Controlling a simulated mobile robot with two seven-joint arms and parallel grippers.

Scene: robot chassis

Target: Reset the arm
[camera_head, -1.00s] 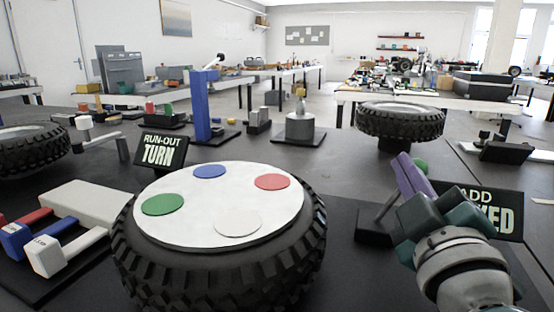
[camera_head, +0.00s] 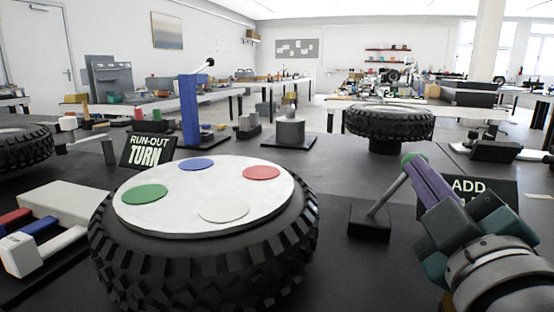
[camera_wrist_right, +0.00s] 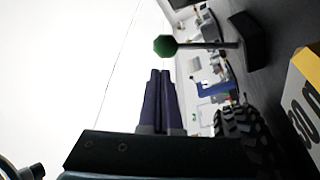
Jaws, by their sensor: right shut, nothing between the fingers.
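My right gripper (camera_head: 411,168) has purple fingers and a teal body, and it is at the right of the head view. Its fingers are closed together with nothing between them, and they also show in the right wrist view (camera_wrist_right: 160,78). A lever with a green knob (camera_wrist_right: 164,45) stands just beyond the fingertips. In the head view its rod and black base (camera_head: 370,221) show left of the gripper, and the fingers partly cover the knob. I cannot tell whether the fingertips touch it. My left gripper is not in view.
A tire with a white disc (camera_head: 215,217) bearing coloured spots fills the front middle. A "RUN-OUT TURN" sign (camera_head: 148,151) stands behind it. An "ADD" sign (camera_head: 485,190) is partly hidden behind my gripper. Another tire (camera_head: 389,124) stands further back.

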